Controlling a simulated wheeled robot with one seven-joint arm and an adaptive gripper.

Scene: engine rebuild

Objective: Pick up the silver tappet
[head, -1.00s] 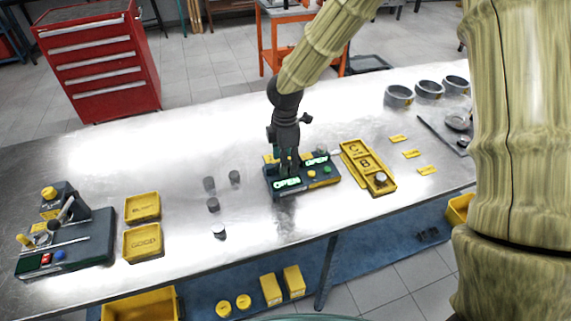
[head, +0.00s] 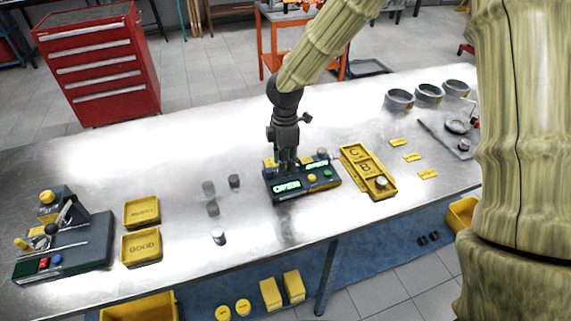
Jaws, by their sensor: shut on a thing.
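My gripper (head: 285,166) points down at the dark fixture with green OPEN displays (head: 303,185), near the middle of the bench. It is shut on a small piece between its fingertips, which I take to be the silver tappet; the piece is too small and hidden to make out. Several short cylinders stand on the bench to the left: two grey ones at the back (head: 208,188) (head: 234,181), one in the middle (head: 212,208) and a bright-topped one in front (head: 218,237). Another bright cylinder (head: 381,183) sits in the yellow lettered tray (head: 356,155).
Yellow trays marked GOOD (head: 142,260) and another (head: 142,211) lie left, beside a dark gauge stand (head: 85,262). Grey rings (head: 399,101) and yellow labels (head: 412,157) lie right. The bench top (head: 110,160) is clear at the back left.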

